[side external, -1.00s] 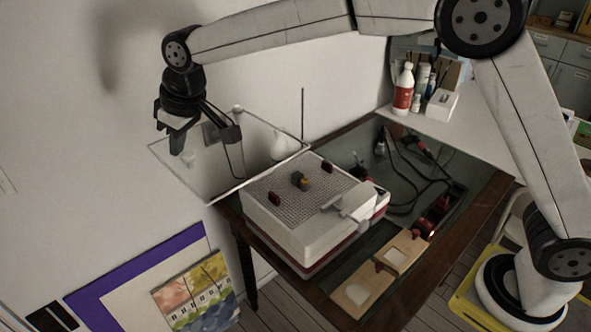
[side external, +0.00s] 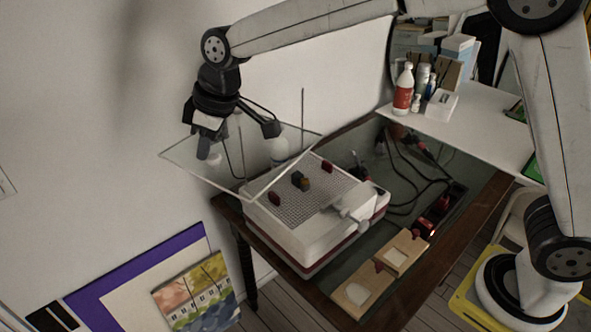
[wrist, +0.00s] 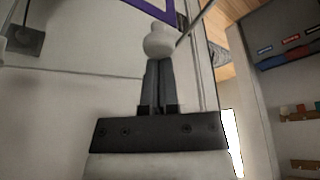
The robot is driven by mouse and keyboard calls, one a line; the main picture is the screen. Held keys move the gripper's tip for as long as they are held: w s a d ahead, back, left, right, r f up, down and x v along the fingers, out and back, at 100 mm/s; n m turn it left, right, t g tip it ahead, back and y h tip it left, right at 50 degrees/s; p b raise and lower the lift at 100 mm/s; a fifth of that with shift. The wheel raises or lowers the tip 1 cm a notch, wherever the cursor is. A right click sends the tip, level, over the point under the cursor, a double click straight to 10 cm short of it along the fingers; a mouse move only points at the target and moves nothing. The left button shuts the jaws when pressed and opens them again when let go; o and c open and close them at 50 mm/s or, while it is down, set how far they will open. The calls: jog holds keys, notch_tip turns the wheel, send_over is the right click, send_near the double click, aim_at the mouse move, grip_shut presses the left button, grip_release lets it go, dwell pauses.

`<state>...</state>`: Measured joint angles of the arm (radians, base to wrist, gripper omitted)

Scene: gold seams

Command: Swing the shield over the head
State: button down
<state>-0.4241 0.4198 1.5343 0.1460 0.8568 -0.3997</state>
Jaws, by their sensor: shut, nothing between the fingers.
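The shield (side external: 240,172) is a clear pane with pale edges, tilted at the left of a white grinder (side external: 300,235). Its right part overlaps the grinder's back left edge in the side view. In the wrist view the closed fingers (wrist: 160,85) point at a white rounded knob (wrist: 159,41); contact is unclear.
Two dark red pieces (side external: 274,198) (side external: 327,167) stand on the grid. A thin upright rod (side external: 303,115) and a white bottle (side external: 278,150) are behind the pane. Cables (side external: 400,165), a red-lit power strip (side external: 440,208) and wooden blocks (side external: 405,250) lie to the right.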

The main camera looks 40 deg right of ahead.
aim_at(302, 150)
jog(key=s+d+n, duration=0.2)
jog(key=d, duration=0.1)
jog(key=s+d+n+g, duration=0.1)
jog(key=s+d+n, duration=0.1)
jog(key=d, duration=0.2)
jog(key=s+d+n+g+y, duration=0.1)
jog(key=s+d+n, duration=0.1)
jog(key=d, duration=0.2)
jog(key=shift+s+d+n, duration=0.1)
jog(key=shift+s+n, duration=0.1)
jog(key=shift+n, duration=0.2)
jog(key=d+n, duration=0.1)
jog(key=d, duration=0.1)
jog(key=d+n, duration=0.1)
jog(key=d, duration=0.1)
jog(key=d+n+g, duration=0.1)
jog(key=d, duration=0.1)
jog(key=shift+s+d, duration=0.15)
jog(key=shift+s, duration=0.1)
jog(key=w+d+n+g, duration=0.1)
jog(key=w+d+n, duration=0.1)
jog(key=d, duration=0.6)
jog(key=shift+w+d+n, duration=0.25)
jog(key=shift+d+n, duration=0.1)
jog(key=shift+n, duration=0.55)
jog(key=shift+a, duration=0.15)
notch_tip(302, 150, up, 10)
